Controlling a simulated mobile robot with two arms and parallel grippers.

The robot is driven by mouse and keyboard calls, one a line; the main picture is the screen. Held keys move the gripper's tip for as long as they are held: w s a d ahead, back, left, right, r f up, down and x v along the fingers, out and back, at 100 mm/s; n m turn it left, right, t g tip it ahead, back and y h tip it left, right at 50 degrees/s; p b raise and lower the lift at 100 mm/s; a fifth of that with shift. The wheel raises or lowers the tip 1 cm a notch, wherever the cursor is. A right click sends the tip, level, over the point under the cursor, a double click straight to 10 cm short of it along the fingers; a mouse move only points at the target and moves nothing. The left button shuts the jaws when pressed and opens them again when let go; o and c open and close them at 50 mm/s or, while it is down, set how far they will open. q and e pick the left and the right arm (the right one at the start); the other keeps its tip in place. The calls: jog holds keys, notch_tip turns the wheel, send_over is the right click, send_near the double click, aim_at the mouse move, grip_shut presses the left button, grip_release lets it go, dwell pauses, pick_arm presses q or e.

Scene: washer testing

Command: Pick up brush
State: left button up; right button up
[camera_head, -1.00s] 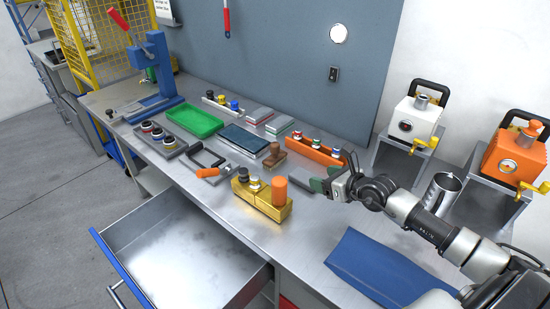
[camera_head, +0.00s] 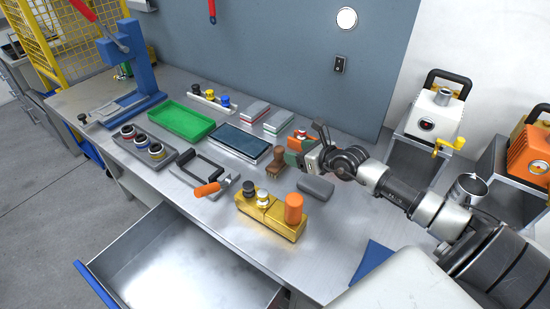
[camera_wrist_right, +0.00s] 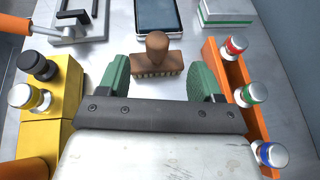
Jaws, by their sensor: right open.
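The brush (camera_head: 276,164) is a small brown block with a knob handle and bristles along its lower edge. It stands upright on the workbench, just in front of the dark tablet-like panel. In the right wrist view the brush (camera_wrist_right: 157,58) lies ahead, between the green fingers of my right gripper (camera_wrist_right: 160,80). The fingers are apart and the gripper is empty. In the head view my right gripper (camera_head: 298,150) is just right of the brush, above the bench. My left gripper is not in view.
A yellow block with knobs (camera_head: 268,215) stands front left of the brush. An orange rack (camera_wrist_right: 235,90) with capped bottles is close on the right. The dark panel (camera_head: 240,142) lies behind. A grey block (camera_head: 316,187) lies in front, and an open drawer (camera_head: 165,258) juts out below.

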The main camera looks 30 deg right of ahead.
aim_at(283, 151)
jog(key=x, duration=0.2)
jog(key=shift+w+a, duration=0.15)
jog(key=shift+w, duration=0.15)
jog(key=x, duration=0.6)
jog(key=shift+s+f, duration=0.2)
jog(key=shift+f, duration=0.2)
jog(key=shift+s, duration=0.1)
jog(key=shift+c, duration=0.8)
jog(key=c, duration=0.9)
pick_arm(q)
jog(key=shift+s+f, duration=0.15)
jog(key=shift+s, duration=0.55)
pick_arm(e)
jog(key=shift+o, duration=0.2)
jog(key=shift+r, duration=0.15)
